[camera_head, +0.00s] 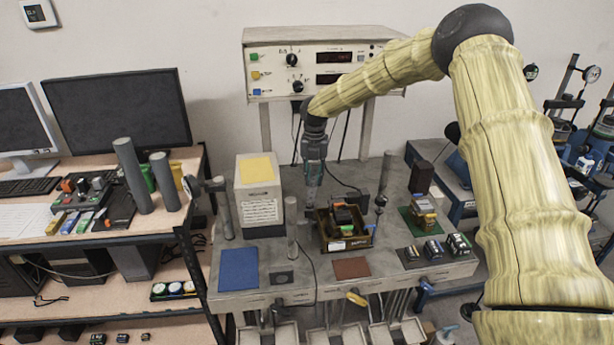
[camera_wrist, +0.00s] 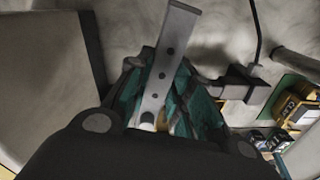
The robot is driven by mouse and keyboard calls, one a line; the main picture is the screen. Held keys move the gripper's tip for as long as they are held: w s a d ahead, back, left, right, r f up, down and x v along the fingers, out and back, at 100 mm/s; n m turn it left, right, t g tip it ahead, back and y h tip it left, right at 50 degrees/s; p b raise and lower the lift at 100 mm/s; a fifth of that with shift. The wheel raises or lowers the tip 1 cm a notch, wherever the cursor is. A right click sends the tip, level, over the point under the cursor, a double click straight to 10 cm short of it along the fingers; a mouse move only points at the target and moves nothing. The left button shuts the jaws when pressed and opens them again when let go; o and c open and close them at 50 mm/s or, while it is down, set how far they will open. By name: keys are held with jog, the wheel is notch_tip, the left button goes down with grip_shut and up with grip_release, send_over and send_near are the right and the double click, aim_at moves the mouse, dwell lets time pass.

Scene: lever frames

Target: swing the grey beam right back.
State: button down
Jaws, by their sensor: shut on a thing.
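The grey beam (camera_wrist: 163,70) is a narrow flat bar with several dark holes, seen in the wrist view. It runs from the top of the picture down between the teal fingers of my gripper (camera_wrist: 157,72). My gripper is shut on it, with a finger on each side. In the head view my gripper (camera_head: 312,198) points down over the workbench, just right of the cream box. I cannot make out the beam there. The beam's lower end and its pivot are hidden.
The cream box (camera_head: 258,185) with a yellow top stands close left of my gripper. A dark open tray (camera_head: 330,243) with parts lies just in front. Upright grey posts (camera_head: 292,225) stand nearby. A control panel (camera_head: 270,65) is behind. Blue and brown mats lie clear in front.

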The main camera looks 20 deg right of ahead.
jog(key=c, duration=1.3)
grip_release()
jog(key=shift+o, duration=0.2)
jog(key=shift+r, duration=0.1)
notch_tip(320, 180, up, 12)
